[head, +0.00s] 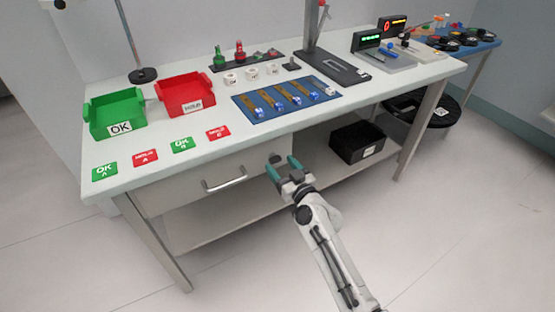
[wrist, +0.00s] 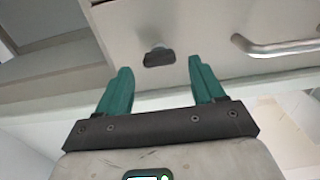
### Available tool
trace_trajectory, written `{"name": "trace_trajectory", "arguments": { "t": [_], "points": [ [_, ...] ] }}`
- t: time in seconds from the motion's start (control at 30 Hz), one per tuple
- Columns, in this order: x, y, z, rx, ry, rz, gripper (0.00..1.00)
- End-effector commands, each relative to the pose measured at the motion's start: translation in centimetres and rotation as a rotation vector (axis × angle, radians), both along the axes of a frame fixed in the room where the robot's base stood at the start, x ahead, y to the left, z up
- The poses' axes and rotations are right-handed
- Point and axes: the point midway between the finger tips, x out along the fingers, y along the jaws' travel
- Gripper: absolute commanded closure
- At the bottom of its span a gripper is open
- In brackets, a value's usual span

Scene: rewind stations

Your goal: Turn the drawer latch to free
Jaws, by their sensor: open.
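The drawer latch (wrist: 159,57) is a small dark knob on the drawer front, in the wrist view ahead of my fingers and between their lines. In the head view the latch (head: 275,158) shows just beyond my fingertips. The drawer (head: 165,196) is closed under the white table top and has a metal bar handle (head: 225,180); the handle also shows in the wrist view (wrist: 275,49). My gripper (head: 281,168) has teal fingers, spread apart with nothing between them. In the wrist view my gripper (wrist: 160,82) is apart from the latch.
A lower shelf (head: 225,218) runs below the drawer, with a black bin (head: 358,143) on it to the right of my gripper. Green (head: 115,112) and red (head: 184,94) bins and a blue tray (head: 262,115) stand on the table top. The floor in front is clear.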

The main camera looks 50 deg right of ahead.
Motion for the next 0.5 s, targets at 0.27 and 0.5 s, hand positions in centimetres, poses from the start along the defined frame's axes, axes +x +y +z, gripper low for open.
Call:
{"name": "trace_trajectory", "arguments": {
  "t": [0.27, 0.5],
  "points": [
    [2.4, -0.6, 0.0, -0.001, 0.0, 0.001, 0.32],
    [2.6, -0.7, -0.1, 0.0, 0.001, 0.001, 0.32]
  ]
}}
